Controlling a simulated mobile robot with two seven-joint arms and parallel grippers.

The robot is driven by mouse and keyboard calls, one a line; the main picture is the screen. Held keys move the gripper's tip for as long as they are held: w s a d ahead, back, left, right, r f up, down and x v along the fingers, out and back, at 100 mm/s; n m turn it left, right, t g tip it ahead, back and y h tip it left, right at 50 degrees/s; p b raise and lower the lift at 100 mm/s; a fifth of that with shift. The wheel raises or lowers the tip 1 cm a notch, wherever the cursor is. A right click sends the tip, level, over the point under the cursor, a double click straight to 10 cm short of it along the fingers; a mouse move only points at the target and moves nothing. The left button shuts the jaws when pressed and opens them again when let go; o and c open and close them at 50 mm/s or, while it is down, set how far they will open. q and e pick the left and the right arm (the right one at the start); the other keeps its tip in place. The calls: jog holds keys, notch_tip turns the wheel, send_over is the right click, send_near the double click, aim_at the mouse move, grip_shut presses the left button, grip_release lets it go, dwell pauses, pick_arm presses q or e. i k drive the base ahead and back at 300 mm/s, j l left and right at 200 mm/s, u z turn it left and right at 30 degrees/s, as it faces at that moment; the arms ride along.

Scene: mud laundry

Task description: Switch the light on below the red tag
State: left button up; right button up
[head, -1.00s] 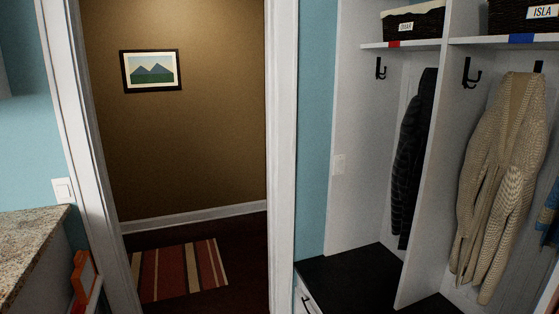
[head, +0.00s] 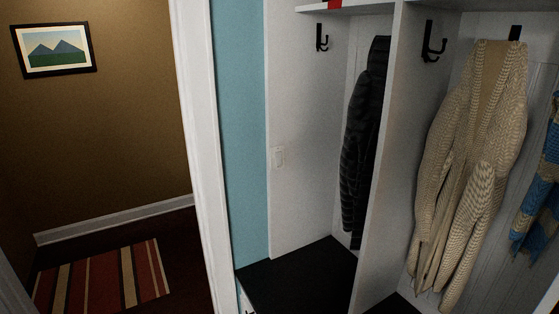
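The red tag (head: 335,4) is on the shelf edge of the left locker compartment, partly cut off by the top of the head view. Whether the switch is on or off cannot be told. The compartment looks dim. Neither of my grippers shows in the head view.
A dark jacket (head: 366,145) hangs in the left compartment and a beige cardigan (head: 468,170) in the one to its right. A black bench (head: 298,279) juts out below. A doorway with a striped rug (head: 105,280) is at the left.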

aim_at(278, 155)
jog(key=i+j, duration=0.75)
jog(key=i, duration=0.2)
jog(key=z, duration=1.85)
